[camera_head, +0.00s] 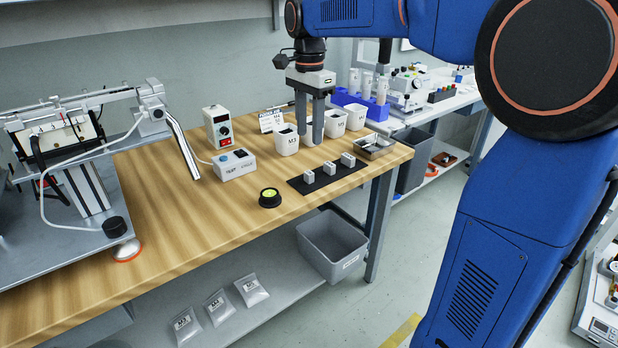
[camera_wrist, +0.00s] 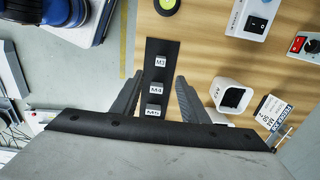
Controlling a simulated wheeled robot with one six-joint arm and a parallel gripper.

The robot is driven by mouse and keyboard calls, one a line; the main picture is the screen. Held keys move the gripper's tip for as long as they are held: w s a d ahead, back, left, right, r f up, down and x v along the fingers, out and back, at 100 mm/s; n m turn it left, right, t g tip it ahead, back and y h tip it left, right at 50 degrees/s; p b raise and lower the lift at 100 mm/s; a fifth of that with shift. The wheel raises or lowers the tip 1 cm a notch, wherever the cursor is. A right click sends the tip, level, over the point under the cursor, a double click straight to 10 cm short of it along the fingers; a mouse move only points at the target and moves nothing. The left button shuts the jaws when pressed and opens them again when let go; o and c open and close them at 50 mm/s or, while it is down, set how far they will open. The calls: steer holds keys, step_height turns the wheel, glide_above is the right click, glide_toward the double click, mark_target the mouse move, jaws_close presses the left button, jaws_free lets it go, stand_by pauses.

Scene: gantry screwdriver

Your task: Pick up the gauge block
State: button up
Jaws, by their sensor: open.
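Three small light-grey blocks stand in a row on a black mat (camera_head: 340,176). The wrist view labels them M3 (camera_wrist: 160,62), M4 (camera_wrist: 156,88) and M5 (camera_wrist: 153,111). They also show in the head view, left (camera_head: 308,177), middle (camera_head: 330,168) and right (camera_head: 348,160). I cannot tell which one is the gauge block. My gripper (camera_head: 313,142) points down, open and empty, apart from the blocks. In the wrist view its fingers (camera_wrist: 160,77) appear on either side of the row.
White cups (camera_head: 287,140) stand behind the mat, close to my fingers. A metal tray (camera_head: 374,146) lies right of the mat, and a round black-and-yellow button (camera_head: 269,197) left. A switch box (camera_head: 234,163) is farther left. The table's front wood is clear.

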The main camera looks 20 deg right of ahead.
mark_target(309, 172)
step_height(309, 172, down, 12)
steer(key=shift+f, duration=0.15)
stand_by(0.5)
jaws_close()
